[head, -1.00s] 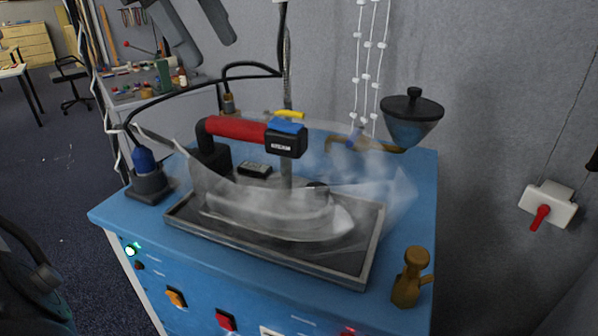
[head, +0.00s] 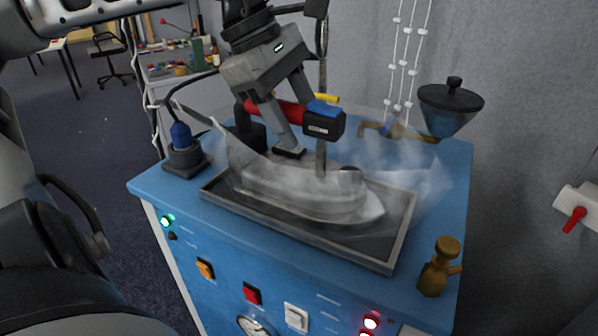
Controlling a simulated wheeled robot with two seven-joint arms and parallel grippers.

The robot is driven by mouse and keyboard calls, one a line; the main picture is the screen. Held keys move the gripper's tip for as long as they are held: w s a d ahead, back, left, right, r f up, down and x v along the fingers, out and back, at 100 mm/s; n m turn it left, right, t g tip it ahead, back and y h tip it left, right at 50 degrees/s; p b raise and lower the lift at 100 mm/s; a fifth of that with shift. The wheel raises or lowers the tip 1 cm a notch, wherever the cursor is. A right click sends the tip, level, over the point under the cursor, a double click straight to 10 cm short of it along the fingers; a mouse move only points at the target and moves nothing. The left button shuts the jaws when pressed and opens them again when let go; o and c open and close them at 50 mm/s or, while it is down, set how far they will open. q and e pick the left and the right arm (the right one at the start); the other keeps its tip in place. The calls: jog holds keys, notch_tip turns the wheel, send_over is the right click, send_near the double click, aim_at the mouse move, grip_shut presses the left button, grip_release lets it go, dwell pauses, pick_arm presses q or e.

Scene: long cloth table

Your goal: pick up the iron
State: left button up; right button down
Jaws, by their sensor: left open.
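The iron has a red handle (head: 291,110) with black ends and a blue-topped block, above a grey metal soleplate (head: 305,195) wrapped in pale steam. It rests in a dark shallow tray (head: 400,240) on the blue workstation. My left gripper (head: 294,125) comes down from above at the handle. It is open, with one finger passing in front of the red handle and the other partly hidden behind it. I cannot tell whether either finger touches the handle. My right gripper is not in view.
A blue-capped black fitting (head: 184,150) stands at the station's left corner. A brass valve (head: 439,268) stands at the front right. A dark blue funnel (head: 448,112) is behind right. Cables run behind the iron, and a grey wall closes the right side.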

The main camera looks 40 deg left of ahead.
pick_arm(q)
jog(key=shift+x, duration=0.85)
grip_shut()
jog(key=shift+w+r, duration=0.1)
jog(key=shift+r, duration=0.1)
jog(key=shift+r, duration=0.1)
